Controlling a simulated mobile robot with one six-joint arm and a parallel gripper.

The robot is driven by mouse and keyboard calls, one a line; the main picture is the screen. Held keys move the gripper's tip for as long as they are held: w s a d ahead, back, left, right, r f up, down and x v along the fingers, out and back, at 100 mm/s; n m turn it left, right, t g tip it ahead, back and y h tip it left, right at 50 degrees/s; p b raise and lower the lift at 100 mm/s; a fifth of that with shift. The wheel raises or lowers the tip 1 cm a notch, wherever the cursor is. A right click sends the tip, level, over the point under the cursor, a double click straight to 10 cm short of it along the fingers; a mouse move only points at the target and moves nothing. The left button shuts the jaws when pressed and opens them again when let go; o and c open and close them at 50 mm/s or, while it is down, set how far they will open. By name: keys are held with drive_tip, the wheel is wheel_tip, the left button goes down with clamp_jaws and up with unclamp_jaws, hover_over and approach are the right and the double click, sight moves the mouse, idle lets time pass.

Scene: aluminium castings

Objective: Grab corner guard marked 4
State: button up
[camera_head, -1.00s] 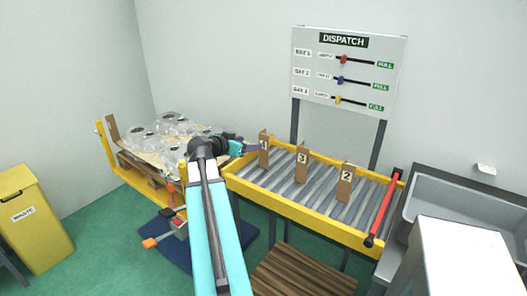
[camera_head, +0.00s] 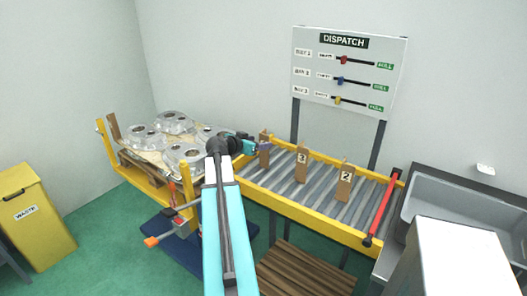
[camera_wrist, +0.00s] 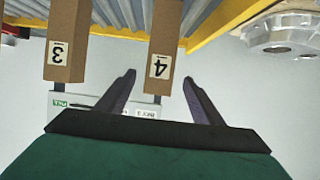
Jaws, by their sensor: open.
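The corner guard marked 4 (camera_wrist: 161,66) is a brown cardboard upright with a white label. It shows in the wrist view, upside down, between the fingertips of my gripper (camera_wrist: 160,79), with a gap on each side. My gripper is open and holds nothing. In the head view the same guard (camera_head: 265,158) stands at the left end of the conveyor, with my gripper (camera_head: 257,147) at it and covering its label. How deep the guard sits between the fingers is hard to tell.
The guard marked 3 (camera_head: 301,164) and the guard marked 2 (camera_head: 344,183) stand to the right on the yellow-framed roller conveyor (camera_head: 300,209). Castings (camera_head: 174,121) lie on a pallet to the left. A dispatch board (camera_head: 348,70) rises behind the conveyor.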

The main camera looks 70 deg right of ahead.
drive_tip(key=p+x, duration=0.2)
drive_tip(key=x, duration=0.3)
drive_tip(key=shift+f, duration=0.1)
drive_tip(key=shift+c, duration=0.4)
drive_tip(key=c, duration=1.1)
